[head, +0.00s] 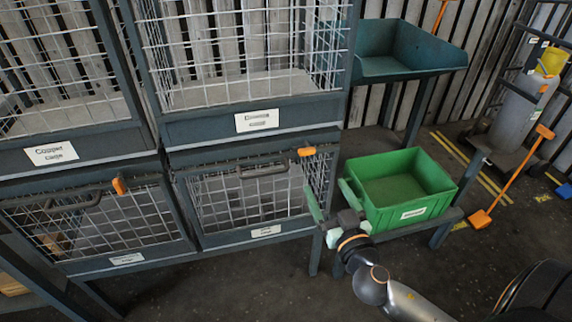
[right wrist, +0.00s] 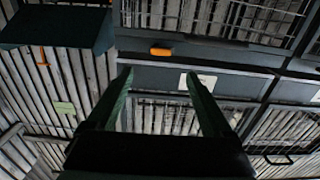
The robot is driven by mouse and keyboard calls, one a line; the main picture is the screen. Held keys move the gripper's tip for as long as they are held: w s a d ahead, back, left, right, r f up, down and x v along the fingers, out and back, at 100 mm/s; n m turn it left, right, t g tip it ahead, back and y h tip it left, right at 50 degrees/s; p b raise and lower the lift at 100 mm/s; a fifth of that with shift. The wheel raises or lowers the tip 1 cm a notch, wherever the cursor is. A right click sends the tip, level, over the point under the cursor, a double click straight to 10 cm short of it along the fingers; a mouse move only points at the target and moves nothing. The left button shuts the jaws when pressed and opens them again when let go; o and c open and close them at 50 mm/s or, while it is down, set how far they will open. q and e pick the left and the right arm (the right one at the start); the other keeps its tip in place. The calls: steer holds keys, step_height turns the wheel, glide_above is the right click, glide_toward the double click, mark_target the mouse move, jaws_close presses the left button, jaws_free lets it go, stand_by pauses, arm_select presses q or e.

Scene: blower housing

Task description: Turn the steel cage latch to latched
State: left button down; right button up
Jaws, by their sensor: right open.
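An orange latch handle (head: 306,151) sits at the top right corner of the lower right cage (head: 250,197). It lies roughly horizontal. A second orange latch (head: 119,186) on the lower left cage stands more upright. The lower cage labels are too small to read, so I cannot tell by name which is steel. My right gripper (head: 326,185) is open and empty, below and slightly right of the first latch, apart from it. In the right wrist view, an orange latch (right wrist: 161,51) shows beyond the gap between the open fingers (right wrist: 157,75). My left gripper is out of view.
A green crate (head: 424,198) on a low stand is close to the right of my right gripper. The copper cage (head: 55,153) is at upper left, with another cage beside it. A dark blue-green bin (head: 400,66) stands behind. Open floor lies in front.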

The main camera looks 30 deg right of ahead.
mark_target(308, 153)
steer(key=x, duration=0.6)
steer(key=p+x, duration=0.1)
steer(key=x, duration=0.5)
steer(key=shift+w+r, duration=0.25)
steer(key=shift+w, duration=0.05)
jaws_close()
stand_by(0.4)
